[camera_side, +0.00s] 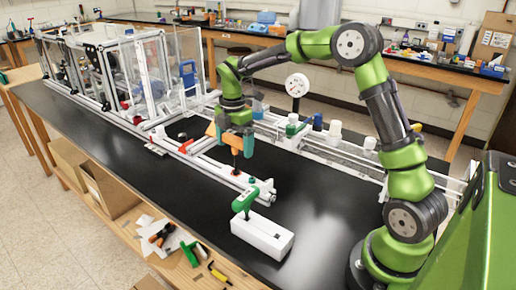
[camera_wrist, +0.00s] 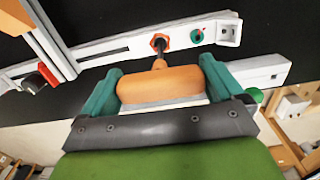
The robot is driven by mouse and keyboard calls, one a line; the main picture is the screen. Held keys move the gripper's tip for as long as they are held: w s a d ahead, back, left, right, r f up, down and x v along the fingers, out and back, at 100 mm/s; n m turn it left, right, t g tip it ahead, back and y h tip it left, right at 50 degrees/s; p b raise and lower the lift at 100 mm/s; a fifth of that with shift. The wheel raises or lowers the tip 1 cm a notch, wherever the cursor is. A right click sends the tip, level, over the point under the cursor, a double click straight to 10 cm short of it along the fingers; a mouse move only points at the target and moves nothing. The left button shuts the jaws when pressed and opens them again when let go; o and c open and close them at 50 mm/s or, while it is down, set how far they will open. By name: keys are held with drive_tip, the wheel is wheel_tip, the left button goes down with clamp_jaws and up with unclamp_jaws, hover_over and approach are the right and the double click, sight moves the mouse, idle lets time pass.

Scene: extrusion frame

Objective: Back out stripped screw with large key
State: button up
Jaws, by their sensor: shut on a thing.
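My gripper (camera_side: 236,140) has teal fingers and is shut on an orange-handled key (camera_wrist: 158,84), which also shows at the gripper in the side view (camera_side: 211,129). The key's dark shaft runs from the handle to an orange-red part (camera_wrist: 159,41) on the white extrusion bar (camera_wrist: 105,58). In the side view the shaft points down at a reddish spot (camera_side: 236,172) on the bar. The screw head itself is hidden, and I cannot tell whether the tip sits in it. A green round spot with red (camera_wrist: 197,36) lies beside it, near the bar's end.
A green-handled tool (camera_side: 245,199) stands in a white block (camera_side: 262,235) in front of the bar. A clear-walled frame machine (camera_side: 125,75) stands at the back left. White rails with several small parts (camera_side: 335,143) run behind my gripper. The black table is clear at front right.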

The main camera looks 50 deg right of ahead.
sight(234, 137)
drive_tip(key=shift+r, duration=1.55)
drive_tip(key=shift+r, duration=1.5)
